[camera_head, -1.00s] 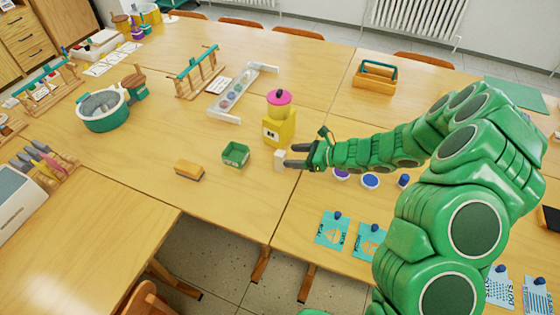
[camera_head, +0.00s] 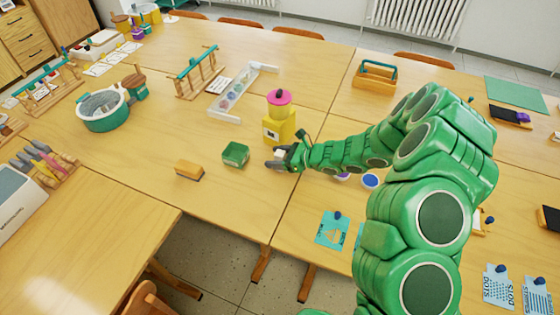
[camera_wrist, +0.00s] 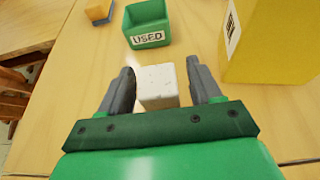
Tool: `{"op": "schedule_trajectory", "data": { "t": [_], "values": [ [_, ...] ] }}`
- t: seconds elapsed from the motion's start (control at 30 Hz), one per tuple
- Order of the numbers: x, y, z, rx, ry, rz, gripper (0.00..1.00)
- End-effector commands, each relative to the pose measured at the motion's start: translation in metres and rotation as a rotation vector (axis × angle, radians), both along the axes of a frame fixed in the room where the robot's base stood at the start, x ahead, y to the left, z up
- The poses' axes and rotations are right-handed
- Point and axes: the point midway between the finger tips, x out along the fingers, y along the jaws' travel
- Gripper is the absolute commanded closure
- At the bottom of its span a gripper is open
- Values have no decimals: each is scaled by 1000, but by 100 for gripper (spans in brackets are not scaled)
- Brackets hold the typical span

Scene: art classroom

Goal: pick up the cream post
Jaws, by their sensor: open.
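The cream post (camera_wrist: 157,86) is a small pale block standing on the table in the wrist view. My gripper (camera_wrist: 163,85) is open, with one dark finger on each side of the post. A narrow gap shows on the right side; the left finger is very near the post, and I cannot tell if it touches. In the head view my gripper (camera_head: 277,163) hides most of the post, and only a bit of pale top shows between the fingers.
A green box labelled USED (camera_wrist: 147,24) stands just beyond the post. A yellow dispenser with a pink top (camera_head: 279,127) stands close behind my gripper. A wood-and-grey eraser (camera_head: 189,170) lies to the left. The table in front is clear.

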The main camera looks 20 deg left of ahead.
Motion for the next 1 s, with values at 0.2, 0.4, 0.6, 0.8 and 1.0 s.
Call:
{"op": "schedule_trajectory", "data": {
  "t": [0.2,0.4,0.6,0.8,1.0],
  "values": [
    [0,6,-3,0,0,0,36],
    [0,6,-3,0,0,-1,42],
    [0,6,-3,-1,0,-1,73],
    [0,6,-3,-1,0,-1,95],
    [0,6,-2,0,0,-1,95]
  ]
}}
